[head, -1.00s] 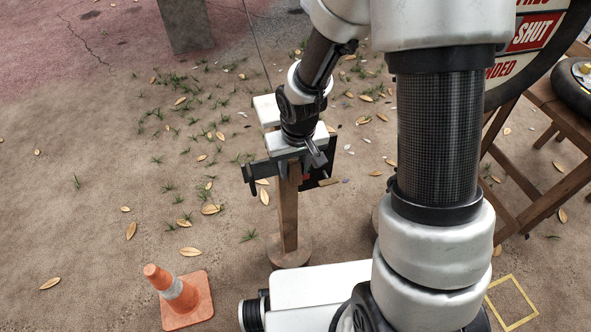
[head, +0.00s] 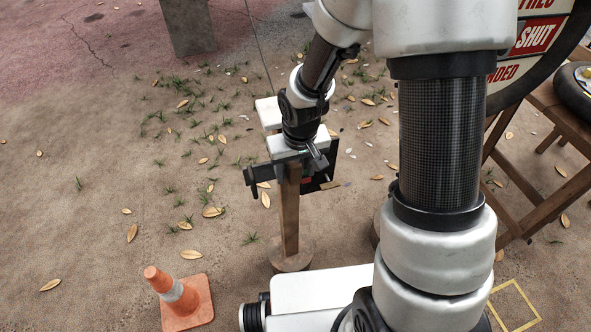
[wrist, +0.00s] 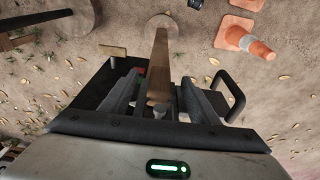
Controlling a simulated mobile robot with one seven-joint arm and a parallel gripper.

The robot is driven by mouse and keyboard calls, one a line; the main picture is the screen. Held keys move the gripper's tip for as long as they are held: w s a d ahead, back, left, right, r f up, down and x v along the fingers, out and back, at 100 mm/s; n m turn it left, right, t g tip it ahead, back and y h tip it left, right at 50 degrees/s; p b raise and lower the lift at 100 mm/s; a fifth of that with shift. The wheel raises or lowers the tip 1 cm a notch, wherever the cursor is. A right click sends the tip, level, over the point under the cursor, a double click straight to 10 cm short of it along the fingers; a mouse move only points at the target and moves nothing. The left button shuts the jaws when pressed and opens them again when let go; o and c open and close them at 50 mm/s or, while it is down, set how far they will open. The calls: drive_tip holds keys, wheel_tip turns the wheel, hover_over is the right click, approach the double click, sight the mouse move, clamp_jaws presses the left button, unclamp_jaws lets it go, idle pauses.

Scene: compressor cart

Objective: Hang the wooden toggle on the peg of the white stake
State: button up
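My gripper (head: 288,175) is at the top of an upright brown wooden post (head: 289,225) on a round base. In the wrist view my gripper (wrist: 160,100) has its two dark fingers apart, one on each side of the post (wrist: 160,65). Gaps seem to show beside the post; contact is unclear. I cannot make out a clearly white stake.
An orange cone (head: 182,298) stands at the front left. A brown wooden trestle (head: 545,185) and a round red-and-white sign (head: 535,45) are at the right. A yellow square outline (head: 515,305) is on the ground. The ground at left is open, with leaves and grass.

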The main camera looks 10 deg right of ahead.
drive_tip(key=shift+r, duration=0.1)
drive_tip(key=s+r+p, duration=0.3)
drive_tip(key=r+p, duration=0.1)
drive_tip(key=r, duration=1.3)
drive_tip(key=s+d+r+m+t, duration=0.25)
drive_tip(key=s+d+r, duration=0.55)
drive_tip(key=s+r, duration=0.55)
wheel_tip(320, 180, up, 14)
drive_tip(key=p, duration=1.3)
drive_tip(key=shift+w+d+t, duration=0.2)
drive_tip(key=shift+w+t, duration=0.05)
drive_tip(key=shift+t, duration=0.2)
